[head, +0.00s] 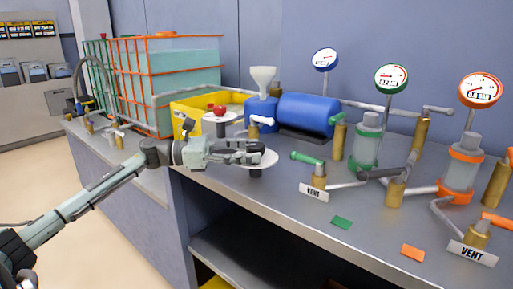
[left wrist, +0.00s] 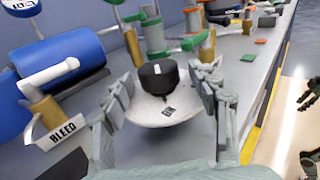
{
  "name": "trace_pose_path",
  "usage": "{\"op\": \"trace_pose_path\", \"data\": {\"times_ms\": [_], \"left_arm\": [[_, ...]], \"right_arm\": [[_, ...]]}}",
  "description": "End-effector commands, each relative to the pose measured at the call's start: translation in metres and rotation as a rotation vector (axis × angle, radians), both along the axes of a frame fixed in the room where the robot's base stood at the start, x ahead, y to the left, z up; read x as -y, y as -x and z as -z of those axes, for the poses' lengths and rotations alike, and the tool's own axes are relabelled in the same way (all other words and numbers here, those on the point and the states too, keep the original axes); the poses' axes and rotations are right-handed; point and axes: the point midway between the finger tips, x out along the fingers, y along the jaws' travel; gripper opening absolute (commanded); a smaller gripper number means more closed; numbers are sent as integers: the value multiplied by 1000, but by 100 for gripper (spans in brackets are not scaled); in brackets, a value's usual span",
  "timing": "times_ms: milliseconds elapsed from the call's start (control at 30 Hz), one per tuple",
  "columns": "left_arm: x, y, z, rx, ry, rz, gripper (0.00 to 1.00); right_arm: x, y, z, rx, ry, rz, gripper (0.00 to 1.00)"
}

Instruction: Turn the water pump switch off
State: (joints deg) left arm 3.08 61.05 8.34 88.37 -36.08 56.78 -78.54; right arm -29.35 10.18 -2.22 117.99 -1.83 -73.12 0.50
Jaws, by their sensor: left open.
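A black round knob (left wrist: 158,75) with a white mark on top sits on a white round plate (left wrist: 150,108), taken to be the water pump switch. A small dark label on the plate is too small to read surely. In the head view the plate (head: 268,158) stands on a short dark post at the bench's front edge, and my gripper hides the knob. My left gripper (head: 248,151) is open over the plate. In the left wrist view its fingers stand on either side of the knob, apparently apart from it. A dark jointed part (left wrist: 311,97), perhaps my right gripper, is cut by the frame's edge.
A red knob (head: 217,109) on another white plate stands behind my gripper. A white-handled bleed valve (head: 254,127), a blue tank (head: 308,115) and a yellow tray (head: 187,121) are close by. Vent valves and gauges fill the right. The bench front has some free room.

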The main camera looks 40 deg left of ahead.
Motion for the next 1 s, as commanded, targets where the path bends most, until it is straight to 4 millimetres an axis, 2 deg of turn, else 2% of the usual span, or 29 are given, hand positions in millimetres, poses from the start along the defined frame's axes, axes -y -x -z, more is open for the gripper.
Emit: {"op": "trace_pose_path", "data": {"times_ms": [200, 467, 867, 1000], "left_arm": [[13, -11, -1, 1, 2, 0, 60], [14, -11, 0, 0, 1, 0, 58], [14, -11, 0, 0, 1, 0, 9], [14, -11, 0, -2, 1, -4, 8]], "right_arm": [[0, -1, 7, -3, -5, 0, 37], [0, -1, 8, -3, -5, 0, 37], [0, -1, 8, -2, -4, 0, 37], [0, -1, 7, -2, -4, 0, 37]]}}
